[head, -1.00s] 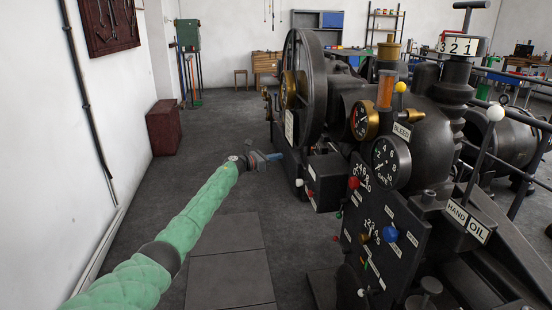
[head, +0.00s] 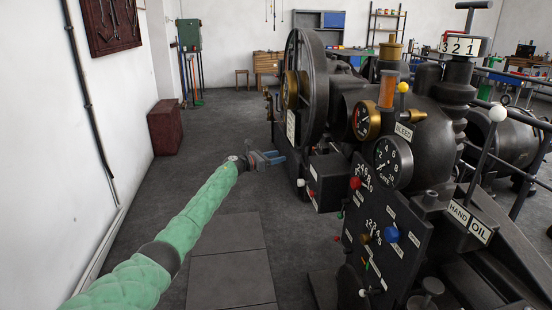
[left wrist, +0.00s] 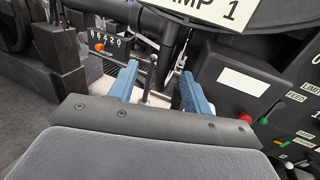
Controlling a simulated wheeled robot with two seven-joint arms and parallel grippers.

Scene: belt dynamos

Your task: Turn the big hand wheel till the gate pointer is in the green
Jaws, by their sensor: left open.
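The big dark wheel (head: 315,75), which I take to be the hand wheel, stands upright at the left end of the machine. A round gauge (head: 392,162) with a pale-numbered dark face is on the machine; its small lettering and any green band are unclear. My left gripper (head: 277,157) is open, low in front of the machine and below the wheel. In the left wrist view its two blue fingers (left wrist: 160,72) are spread, with a thin upright lever showing between them; I cannot tell its depth. My right gripper is not in view.
Black panels (head: 385,235) with coloured knobs jut out at the right. A white-knobbed lever (head: 497,114) stands further right. A dark red box (head: 165,126) is by the wall. The floor at left is clear.

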